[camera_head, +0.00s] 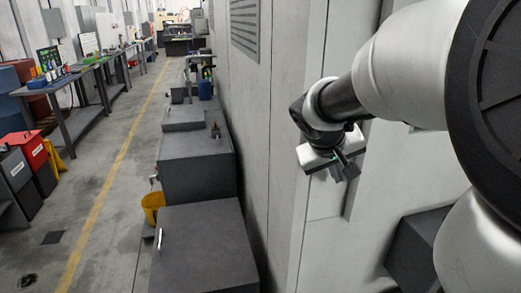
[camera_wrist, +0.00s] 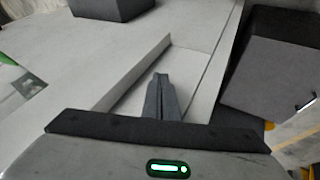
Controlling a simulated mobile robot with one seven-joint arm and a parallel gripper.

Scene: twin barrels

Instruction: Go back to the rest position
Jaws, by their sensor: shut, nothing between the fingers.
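My gripper (camera_head: 346,168) hangs at the end of my arm on the right side of the head view, in front of the pale wall panels. In the wrist view its two dark fingers (camera_wrist: 161,84) are together at the centre, with nothing between them. The fingers point toward pale panel surfaces and appear to touch no object. My arm is bent, and its large pale and black links fill the right of the head view.
Dark grey cabinets (camera_head: 205,240) stand along the wall at left of my arm. A yellow bucket (camera_head: 152,207) stands beside them. A dark box (camera_head: 418,245) is below my arm. Workbenches (camera_head: 80,85) line the far left. The aisle with the yellow line (camera_head: 98,205) is mostly clear.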

